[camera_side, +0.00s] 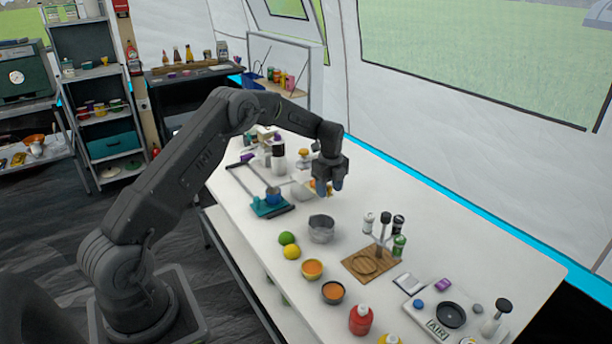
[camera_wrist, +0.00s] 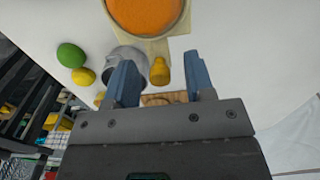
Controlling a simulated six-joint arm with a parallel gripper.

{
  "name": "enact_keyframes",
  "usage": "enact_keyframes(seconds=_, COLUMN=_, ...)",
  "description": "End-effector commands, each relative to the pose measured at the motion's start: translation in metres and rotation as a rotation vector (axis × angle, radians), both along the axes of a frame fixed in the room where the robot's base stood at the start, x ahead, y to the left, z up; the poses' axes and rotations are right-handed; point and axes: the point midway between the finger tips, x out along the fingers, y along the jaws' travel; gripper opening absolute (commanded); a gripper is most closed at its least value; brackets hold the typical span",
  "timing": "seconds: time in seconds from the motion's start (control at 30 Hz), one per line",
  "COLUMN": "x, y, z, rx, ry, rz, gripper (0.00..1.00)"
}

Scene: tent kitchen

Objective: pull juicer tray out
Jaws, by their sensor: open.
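My gripper (camera_side: 330,187) is open, pointing down above the white table, behind the grey pot in the side view. Its two blue fingers (camera_wrist: 161,82) are apart in the wrist view, with nothing held between them. At the top of the wrist view is a round orange surface (camera_wrist: 145,14) in a pale, squarish holder (camera_wrist: 158,46), cut off by the frame edge. It may be part of the juicer; I cannot tell which part is the tray. In the side view, a pale object (camera_side: 301,192) and orange bits show beside the fingers, partly hidden.
A teal-based frame (camera_side: 270,207) is left of my gripper. A wooden board (camera_side: 357,265) with bottles lies to the right.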

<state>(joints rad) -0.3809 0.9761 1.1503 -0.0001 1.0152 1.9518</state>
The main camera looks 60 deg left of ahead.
Motion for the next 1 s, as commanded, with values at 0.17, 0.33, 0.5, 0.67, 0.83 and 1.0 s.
enact_keyframes(seconds=0.17, x=0.000, y=0.000, z=0.004, rx=0.000, ry=-0.001, rz=0.000, gripper=0.49)
enact_keyframes(seconds=0.33, x=0.000, y=0.000, z=0.020, rx=0.001, ry=-0.002, rz=0.000, gripper=0.49)
enact_keyframes(seconds=0.5, x=0.000, y=0.000, z=0.036, rx=0.001, ry=-0.003, rz=0.000, gripper=0.49)
enact_keyframes(seconds=0.67, x=0.000, y=0.000, z=0.051, rx=0.001, ry=-0.002, rz=0.000, gripper=0.49)
enact_keyframes(seconds=0.83, x=0.000, y=0.000, z=0.065, rx=0.000, ry=-0.001, rz=0.000, gripper=0.49)
enact_keyframes(seconds=1.0, x=0.000, y=0.000, z=0.070, rx=0.000, ry=-0.001, rz=0.000, gripper=0.49)
